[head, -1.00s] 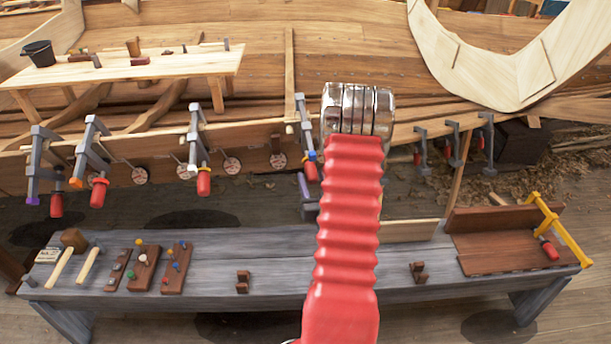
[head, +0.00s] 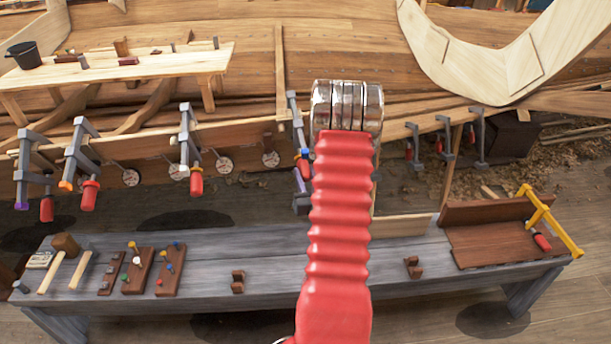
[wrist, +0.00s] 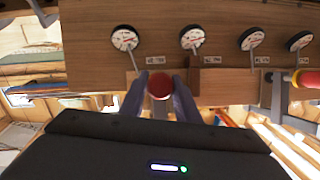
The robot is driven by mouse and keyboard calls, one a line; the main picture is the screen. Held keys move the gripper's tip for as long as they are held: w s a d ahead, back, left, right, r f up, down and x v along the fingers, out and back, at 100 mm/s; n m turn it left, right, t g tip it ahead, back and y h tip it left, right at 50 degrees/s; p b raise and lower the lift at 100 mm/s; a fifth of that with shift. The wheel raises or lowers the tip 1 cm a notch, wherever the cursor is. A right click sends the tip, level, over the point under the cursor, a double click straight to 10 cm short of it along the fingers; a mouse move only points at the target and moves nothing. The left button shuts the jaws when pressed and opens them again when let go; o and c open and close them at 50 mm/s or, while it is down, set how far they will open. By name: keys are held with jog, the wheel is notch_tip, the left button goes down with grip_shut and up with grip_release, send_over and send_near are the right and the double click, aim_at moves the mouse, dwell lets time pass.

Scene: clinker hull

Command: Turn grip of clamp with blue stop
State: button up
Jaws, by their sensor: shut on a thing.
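The clamp with the blue stop (head: 305,153) hangs on the hull plank just left of my red arm in the head view. Its red grip (head: 304,168) points down. My gripper (head: 303,180) is at this grip from below, partly hidden behind my arm. In the wrist view the round red end of the grip (wrist: 160,86) sits between the two dark fingers of my gripper (wrist: 160,95), which are shut on it. The wrist view does not show the blue stop.
Clamps with an orange stop (head: 66,185) and a purple stop (head: 21,205) hang farther left. Round dials (wrist: 192,37) line the plank, and another red grip (wrist: 308,78) is at the right. A grey bench (head: 205,275) with tools stands below.

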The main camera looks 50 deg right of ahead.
jog(key=shift+d, duration=0.1)
jog(key=shift+c, duration=0.4)
jog(key=shift+m+t+y, duration=0.9)
jog(key=shift+m+t, duration=0.2)
jog(key=shift+m, duration=0.8)
jog(key=o, duration=1.1)
jog(key=shift+c, duration=0.2)
jog(key=shift+s, duration=0.1)
